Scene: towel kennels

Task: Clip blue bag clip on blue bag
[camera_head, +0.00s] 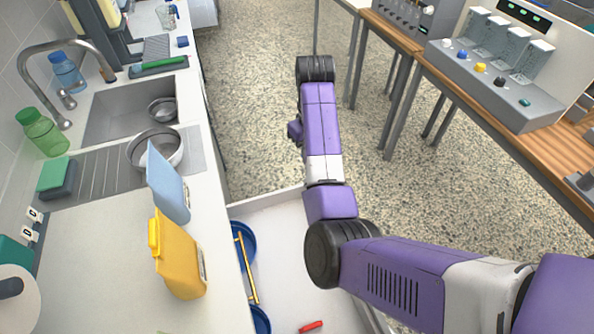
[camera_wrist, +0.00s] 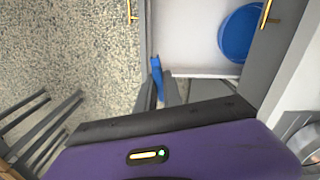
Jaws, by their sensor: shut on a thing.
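The blue bag (camera_head: 168,186) stands upright on the pale counter, just beyond a yellow bag, with no clip visible on it. In the wrist view my gripper (camera_wrist: 161,88) is shut on the blue bag clip (camera_wrist: 156,67), a slim blue piece pointing up from between the dark fingers. The clip is held near the edge of an open drawer (camera_wrist: 185,45), away from the blue bag. In the head view my fingers and the held clip are hidden by my arm.
A yellow bag (camera_head: 180,262) with a yellow clip (camera_head: 153,234) stands in front of the blue bag. The open drawer holds blue round dishes (camera_head: 244,240) and a red clip (camera_head: 311,326). A metal bowl (camera_head: 157,149) stands by the sink. Open floor lies beyond the drawer.

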